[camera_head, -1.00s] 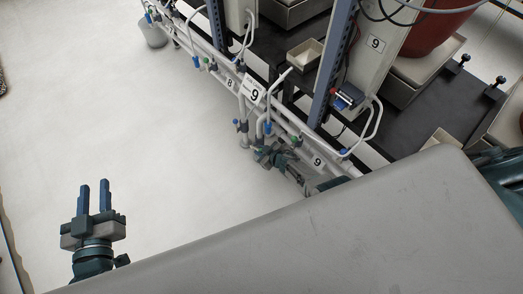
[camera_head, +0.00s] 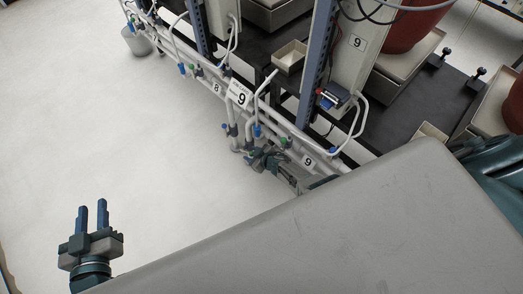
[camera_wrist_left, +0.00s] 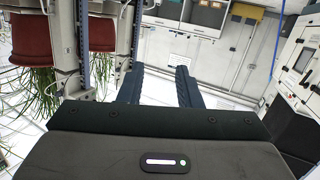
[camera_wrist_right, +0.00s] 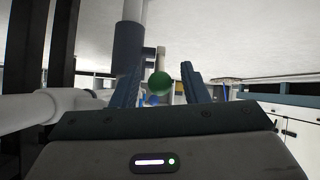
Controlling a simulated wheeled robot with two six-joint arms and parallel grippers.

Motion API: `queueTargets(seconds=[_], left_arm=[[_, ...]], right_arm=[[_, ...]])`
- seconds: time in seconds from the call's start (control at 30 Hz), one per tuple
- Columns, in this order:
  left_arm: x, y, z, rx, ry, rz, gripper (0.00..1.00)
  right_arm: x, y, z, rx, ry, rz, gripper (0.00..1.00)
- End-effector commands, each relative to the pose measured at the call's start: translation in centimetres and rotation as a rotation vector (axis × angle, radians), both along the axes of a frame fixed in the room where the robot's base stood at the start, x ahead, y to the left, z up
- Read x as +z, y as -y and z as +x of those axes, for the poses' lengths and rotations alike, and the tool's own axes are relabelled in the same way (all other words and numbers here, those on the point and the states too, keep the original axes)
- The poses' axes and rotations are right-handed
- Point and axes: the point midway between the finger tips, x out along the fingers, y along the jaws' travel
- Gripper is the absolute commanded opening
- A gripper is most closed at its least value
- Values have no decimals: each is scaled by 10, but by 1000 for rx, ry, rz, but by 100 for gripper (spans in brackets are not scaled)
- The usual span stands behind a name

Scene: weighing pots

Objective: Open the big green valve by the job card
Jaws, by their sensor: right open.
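The job card (camera_head: 240,96), marked 9, hangs on the white pipes in the head view. Below and right of it, a small green valve part (camera_head: 284,142) and blue valve parts (camera_head: 257,131) show on the pipes. In the right wrist view a round green knob (camera_wrist_right: 159,83) appears between the fingers of my right gripper (camera_wrist_right: 158,85); I cannot tell whether they touch it. My right gripper (camera_head: 258,155) is open, low by the pipes under the card. My left gripper (camera_head: 92,208) is open and empty over the bare floor, far from the pipes.
White pipes (camera_head: 180,50) run along the rack's front, with a second tag (camera_head: 308,161) marked 9. A blue post (camera_head: 313,75) and black shelves (camera_head: 400,105) stand behind. The floor at left is clear.

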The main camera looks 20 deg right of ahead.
Motion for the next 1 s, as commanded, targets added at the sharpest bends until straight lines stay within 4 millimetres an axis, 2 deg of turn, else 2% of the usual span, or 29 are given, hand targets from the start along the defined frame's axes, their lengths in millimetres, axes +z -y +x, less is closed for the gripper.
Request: queueTargets(seconds=[0.27,0.47,1.0], left_arm=[[-50,7,-36,-25,-319,-15,31],[-83,12,-73,-49,-553,-27,31],[-50,-17,-95,-30,-910,166,31]], right_arm=[[10,4,-11,0,-1,0,41],[16,7,-18,0,0,0,41],[51,23,-63,0,-1,0,41]])
